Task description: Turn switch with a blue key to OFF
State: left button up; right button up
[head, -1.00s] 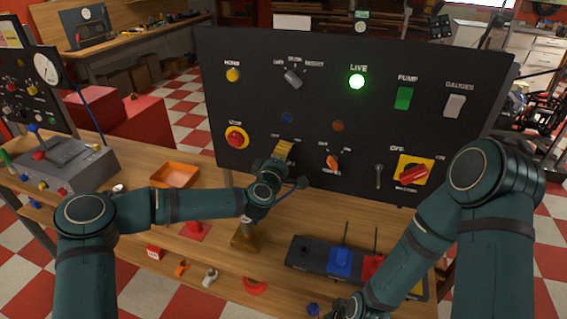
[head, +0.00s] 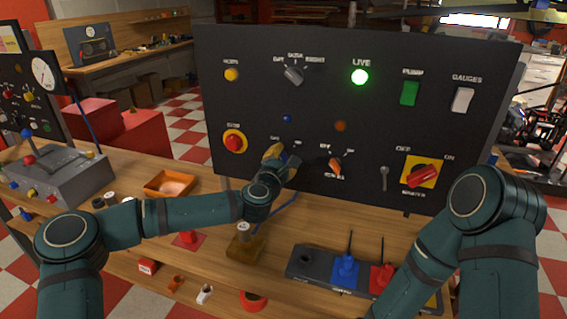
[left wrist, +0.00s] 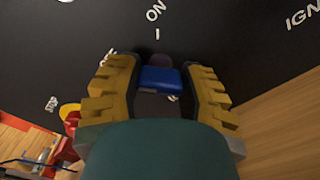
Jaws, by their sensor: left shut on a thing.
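The blue key (left wrist: 160,78) sits in its switch on the black panel, between the yellow-padded fingers of my left gripper (left wrist: 160,88). The left gripper is shut on the key. In the left wrist view the ON label stands above the key, and the label at upper left is partly hidden by a finger. In the head view my left gripper (head: 280,158) is at the panel's lower middle and hides the key. Which mark the key points to cannot be told. My right arm shows at right, but its gripper is out of frame.
Near the switch are the red stop button (head: 234,143), an orange ignition knob (head: 335,165), a small plain key (head: 384,178) and the red master switch (head: 424,176). A box with blue and red levers (head: 345,268) and an orange tray (head: 171,184) stand on the bench.

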pick_arm(q)
jog(key=shift+r+n, duration=0.1)
jog(key=shift+n, duration=0.3)
jog(key=o, duration=1.2)
jog(key=shift+w, duration=0.1)
jog(key=v, duration=1.2)
